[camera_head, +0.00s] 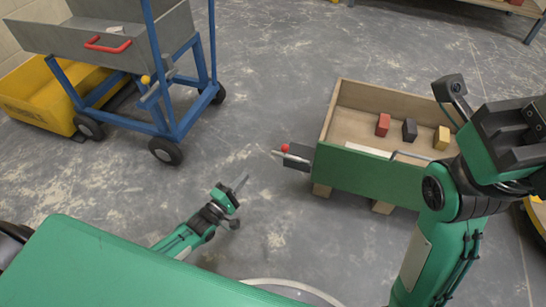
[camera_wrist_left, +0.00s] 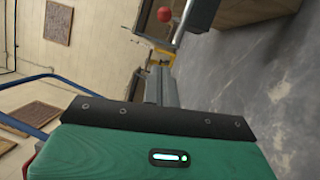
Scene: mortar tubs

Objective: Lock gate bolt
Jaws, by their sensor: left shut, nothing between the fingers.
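A metal bolt (camera_head: 292,157) with a red knob (camera_head: 285,148) sits on a dark bracket at the left end of the wooden box's green front. Its rod sticks out to the left. In the left wrist view the red knob (camera_wrist_left: 164,15) is near the top edge, beside a metal rod (camera_wrist_left: 184,20). My left gripper (camera_head: 243,181) is shut and empty, to the left of and nearer than the bolt, with a gap between them. Its fingers (camera_wrist_left: 156,85) point toward the knob's side in the wrist view. My right arm stands at the right; its fingertips do not show.
The wooden box (camera_head: 395,103) holds a red block (camera_head: 383,125), a black block (camera_head: 409,130) and a yellow block (camera_head: 441,138). A blue wheeled frame (camera_head: 175,70) carries a grey tub (camera_head: 60,38) at the upper left. A yellow tub (camera_head: 35,100) stands behind it. The floor between is clear.

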